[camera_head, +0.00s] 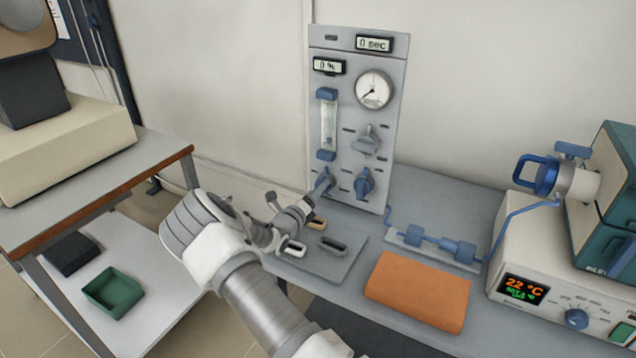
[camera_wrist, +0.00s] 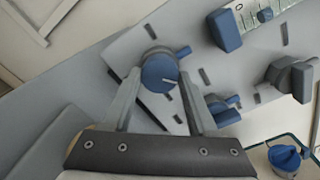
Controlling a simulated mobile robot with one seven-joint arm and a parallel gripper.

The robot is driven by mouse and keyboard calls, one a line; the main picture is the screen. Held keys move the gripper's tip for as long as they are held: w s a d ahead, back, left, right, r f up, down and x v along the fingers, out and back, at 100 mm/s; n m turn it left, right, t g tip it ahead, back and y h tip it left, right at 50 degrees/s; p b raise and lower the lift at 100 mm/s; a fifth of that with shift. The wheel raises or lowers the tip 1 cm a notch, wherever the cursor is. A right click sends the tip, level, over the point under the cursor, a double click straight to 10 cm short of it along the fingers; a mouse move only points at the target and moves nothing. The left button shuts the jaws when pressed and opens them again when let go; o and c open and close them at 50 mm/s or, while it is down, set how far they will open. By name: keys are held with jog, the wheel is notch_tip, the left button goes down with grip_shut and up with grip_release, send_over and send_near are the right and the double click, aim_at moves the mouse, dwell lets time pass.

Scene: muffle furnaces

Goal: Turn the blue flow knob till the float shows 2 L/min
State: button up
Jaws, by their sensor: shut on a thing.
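The grey panel (camera_head: 335,48) stands upright at the back of the bench. Its flow tube (camera_head: 328,125) has blue end blocks. In the wrist view a small blue float (camera_wrist: 265,14) sits in the scaled tube, close to a 0 mark; I cannot read an exact value. The blue flow knob (camera_wrist: 160,72), with a white pointer line, is below the tube at the panel's lower left. My gripper (camera_wrist: 159,78) is shut on this knob, one finger on each side. In the head view my gripper (camera_head: 311,196) reaches the knob from the front left.
A second blue knob (camera_head: 364,183) is close on the right, with a grey knob (camera_head: 367,140) above it. A dial gauge (camera_head: 373,89) and displays are higher up. An orange block (camera_head: 418,290) and blue tubing fittings (camera_head: 436,243) lie on the bench, left of a furnace (camera_head: 560,270).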

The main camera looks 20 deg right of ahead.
jog(key=n+p, duration=0.2)
jog(key=n, duration=0.2)
jog(key=shift+n, duration=0.4)
jog(key=shift+s+f+p, duration=0.1)
jog(key=shift+p, duration=0.2)
jog(key=o, duration=1.4)
jog(key=p+v, duration=0.1)
jog(key=v, duration=1.6)
jog(key=shift+s+a, duration=0.15)
